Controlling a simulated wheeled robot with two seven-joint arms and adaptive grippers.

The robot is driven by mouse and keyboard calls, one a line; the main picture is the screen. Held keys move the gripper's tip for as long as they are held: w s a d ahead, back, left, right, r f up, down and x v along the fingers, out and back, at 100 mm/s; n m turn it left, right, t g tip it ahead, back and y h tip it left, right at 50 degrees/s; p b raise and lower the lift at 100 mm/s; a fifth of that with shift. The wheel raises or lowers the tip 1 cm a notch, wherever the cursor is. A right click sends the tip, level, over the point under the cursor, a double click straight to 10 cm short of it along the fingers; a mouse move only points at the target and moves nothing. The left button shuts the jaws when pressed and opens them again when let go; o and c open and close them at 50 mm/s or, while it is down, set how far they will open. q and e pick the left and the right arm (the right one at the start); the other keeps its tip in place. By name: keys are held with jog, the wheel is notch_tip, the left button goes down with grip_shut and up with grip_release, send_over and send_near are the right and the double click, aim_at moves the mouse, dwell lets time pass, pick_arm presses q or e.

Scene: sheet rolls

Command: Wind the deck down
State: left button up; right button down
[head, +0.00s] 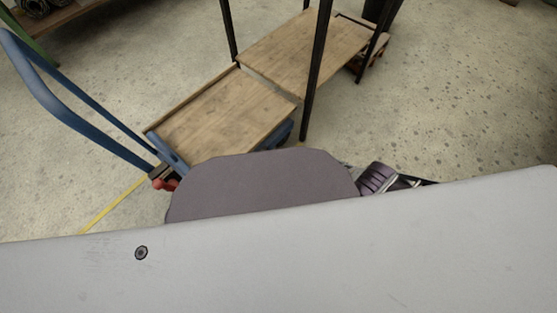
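A wooden deck (222,112) with a raised rim belongs to a cart with a blue tubular handle (72,118) at the left. Blue framework (284,131) shows under the deck's right side. A small red part (165,184) sits at the foot of the handle, by the deck's near left corner. The deck's far edge lies close to a wooden shelf (305,50); I cannot tell their heights apart. The deck looks bare. Its near edge is partly hidden behind my own grey body. Neither of my grippers can be made out.
Black posts (317,75) stand around the shelf, one near the deck's right corner. A yellow line (112,204) runs on the concrete floor at the left. Open floor (450,90) lies to the right. Another bench (50,20) stands at the top left.

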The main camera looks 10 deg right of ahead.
pick_arm(q)
jog(key=shift+s+f, duration=0.1)
jog(key=shift+s, duration=0.05)
jog(key=shift+s+a+f, duration=0.15)
jog(key=shift+s+f, duration=0.15)
jog(key=shift+s, duration=0.1)
jog(key=shift+w, duration=0.1)
jog(key=shift+w+d+r, duration=0.2)
jog(key=shift+w+r, duration=0.2)
jog(key=shift+w, duration=0.1)
jog(key=shift+s+f, duration=0.1)
jog(key=shift+s, duration=0.05)
jog(key=shift+s+a+f, duration=0.1)
jog(key=shift+s+f, duration=0.05)
jog(key=shift+s, duration=0.1)
